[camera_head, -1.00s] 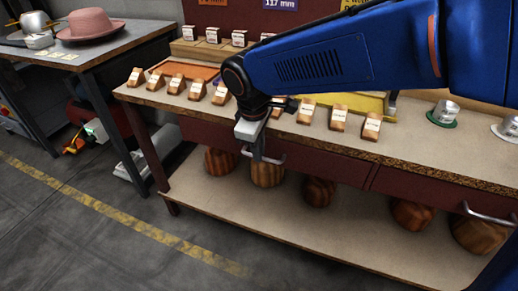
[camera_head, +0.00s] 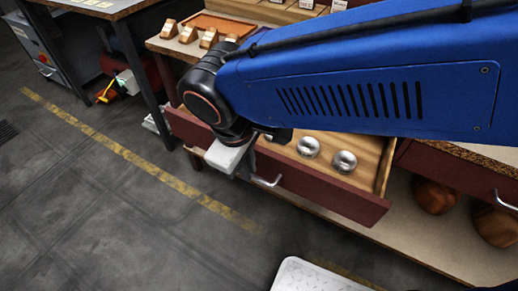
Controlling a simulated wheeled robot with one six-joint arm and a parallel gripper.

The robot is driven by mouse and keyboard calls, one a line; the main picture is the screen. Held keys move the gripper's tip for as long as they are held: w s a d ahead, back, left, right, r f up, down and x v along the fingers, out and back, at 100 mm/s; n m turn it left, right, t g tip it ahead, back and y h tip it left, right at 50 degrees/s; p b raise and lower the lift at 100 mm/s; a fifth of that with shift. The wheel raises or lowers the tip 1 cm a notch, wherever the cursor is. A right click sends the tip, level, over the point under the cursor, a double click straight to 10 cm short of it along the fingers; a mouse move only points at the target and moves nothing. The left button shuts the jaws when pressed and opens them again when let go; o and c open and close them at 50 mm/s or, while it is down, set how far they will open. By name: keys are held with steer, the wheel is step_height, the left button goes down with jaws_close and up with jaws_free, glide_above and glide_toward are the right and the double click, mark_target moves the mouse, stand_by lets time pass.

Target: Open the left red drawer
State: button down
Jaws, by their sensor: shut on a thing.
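The left red drawer (camera_head: 330,195) is pulled well out from under the wooden workbench. Its light wood interior shows, with two shiny silver round objects (camera_head: 308,147) (camera_head: 344,161) inside. Its metal handle (camera_head: 268,181) is on the front face. My gripper (camera_head: 246,172) is at the drawer front, shut on the handle at its left end. The fingertips are partly hidden by the gripper body, and my blue arm covers part of the drawer and the bench top.
The right red drawer (camera_head: 459,176) is shut, with its own handle (camera_head: 505,199). Wooden hat blocks (camera_head: 435,196) stand on the lower shelf (camera_head: 425,243). Labelled wooden blocks (camera_head: 188,35) sit on the bench top.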

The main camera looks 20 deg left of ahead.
steer(key=shift+s+a, duration=0.15)
steer(key=shift+s, duration=1.15)
steer(key=c, duration=1.8)
jaws_free()
steer(key=shift+c, duration=0.2)
steer(key=s+r, duration=0.3)
steer(key=r, duration=1.4)
